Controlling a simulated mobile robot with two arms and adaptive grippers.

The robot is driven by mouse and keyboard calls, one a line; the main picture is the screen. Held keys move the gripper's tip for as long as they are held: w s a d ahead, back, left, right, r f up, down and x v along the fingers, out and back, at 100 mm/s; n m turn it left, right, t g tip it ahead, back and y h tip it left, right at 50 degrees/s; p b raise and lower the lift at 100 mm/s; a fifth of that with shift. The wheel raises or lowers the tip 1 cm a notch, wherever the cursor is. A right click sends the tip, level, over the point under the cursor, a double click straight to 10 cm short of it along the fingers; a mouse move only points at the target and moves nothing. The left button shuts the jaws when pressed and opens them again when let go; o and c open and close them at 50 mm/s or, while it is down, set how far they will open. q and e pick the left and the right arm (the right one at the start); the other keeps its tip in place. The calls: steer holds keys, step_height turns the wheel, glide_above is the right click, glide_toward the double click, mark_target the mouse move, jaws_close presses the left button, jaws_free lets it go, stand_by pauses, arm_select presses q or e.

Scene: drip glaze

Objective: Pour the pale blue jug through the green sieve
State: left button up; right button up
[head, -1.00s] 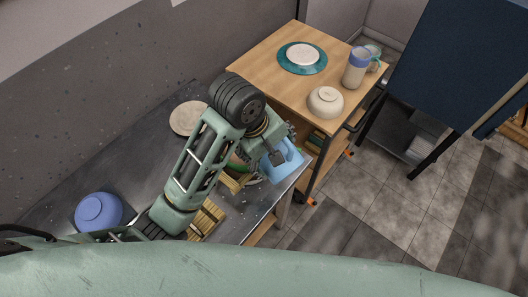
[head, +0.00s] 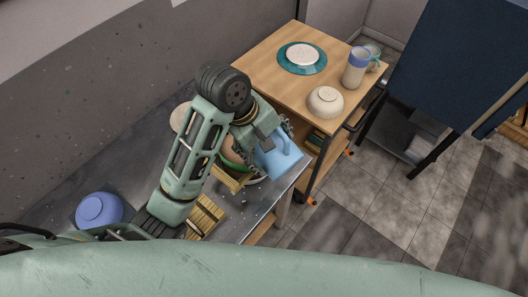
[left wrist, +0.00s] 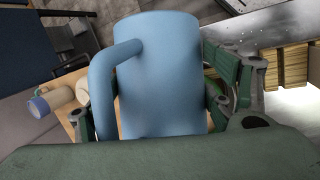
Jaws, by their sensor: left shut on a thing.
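My left gripper (head: 272,130) is shut on the pale blue jug (head: 281,156) over the right end of the metal counter. In the left wrist view the jug (left wrist: 160,75) fills the middle, between the green fingers, with its handle at the left. The jug's mouth and contents are not clear, and I cannot tell how far it tilts. The green sieve (head: 229,163) shows as a curved green rim just left of the jug, partly hidden by my arm. I see no stream of liquid. My right gripper is not in view.
A blue-violet bowl (head: 99,209) and a wooden slatted rack (head: 206,216) are on the metal counter (head: 140,158). A wooden cart (head: 262,68) behind holds a teal plate (head: 284,64), an upturned beige bowl (head: 325,101) and a mug (head: 355,68). Open floor lies at the right.

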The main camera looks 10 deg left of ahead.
arm_select(q)
steer(key=shift+w, duration=0.1)
steer(key=shift+w+a+r+g+h, duration=0.3)
steer(key=shift+a+r+g+h, duration=0.1)
steer(key=shift+r+g+h, duration=0.1)
stand_by(0.9)
steer(key=shift+w+a+r+n+g+h, duration=0.3)
steer(key=shift+w+a+r+g+h, duration=0.1)
steer(key=shift+g+h, duration=0.1)
stand_by(0.6)
steer(key=shift+r, duration=0.1)
stand_by(0.4)
